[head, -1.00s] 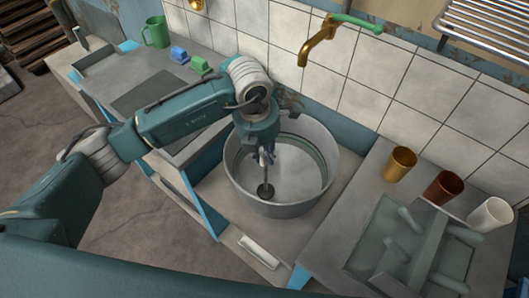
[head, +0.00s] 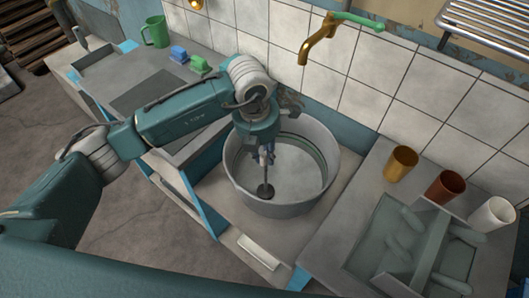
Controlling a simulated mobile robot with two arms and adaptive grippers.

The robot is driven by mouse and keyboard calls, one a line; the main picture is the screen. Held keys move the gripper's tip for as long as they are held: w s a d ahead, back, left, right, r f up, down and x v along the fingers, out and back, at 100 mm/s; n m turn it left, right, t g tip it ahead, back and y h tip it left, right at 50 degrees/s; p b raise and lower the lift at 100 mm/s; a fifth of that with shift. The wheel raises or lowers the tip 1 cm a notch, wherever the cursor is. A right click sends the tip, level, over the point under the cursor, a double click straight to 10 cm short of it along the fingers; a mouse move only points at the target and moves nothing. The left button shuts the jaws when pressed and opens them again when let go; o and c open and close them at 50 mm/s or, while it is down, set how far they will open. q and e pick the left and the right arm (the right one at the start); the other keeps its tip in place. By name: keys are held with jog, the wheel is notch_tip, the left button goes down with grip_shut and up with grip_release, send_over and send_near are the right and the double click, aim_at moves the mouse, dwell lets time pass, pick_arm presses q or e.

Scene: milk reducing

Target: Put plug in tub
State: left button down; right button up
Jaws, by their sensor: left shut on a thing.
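The tub (head: 318,160) is a large round grey metal vessel set between two counters in the head view. My left gripper (head: 265,160) points down inside the tub's rim, on its left side. It is shut on the plug (head: 265,191), a dark round disc with a thin stem, which is upright at or just above the tub floor. I cannot tell whether the plug touches the floor. My right gripper is not in view.
A gold tap (head: 318,40) with a green handle is on the tiled wall above the tub. Gold (head: 401,163), brown (head: 445,188) and white (head: 492,214) cups stand on the right counter by a glassy tray (head: 365,262).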

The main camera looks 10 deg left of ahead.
pick_arm(q)
jog(key=shift+f+b, duration=0.2)
jog(key=shift+b, duration=0.15)
dwell(0.6)
jog(key=c, duration=1.5)
grip_release()
jog(key=shift+o, duration=0.2)
jog(key=o, duration=0.6)
jog(key=shift+r, duration=0.15)
jog(key=shift+r+p, duration=1.9)
jog(key=shift+r, duration=1.75)
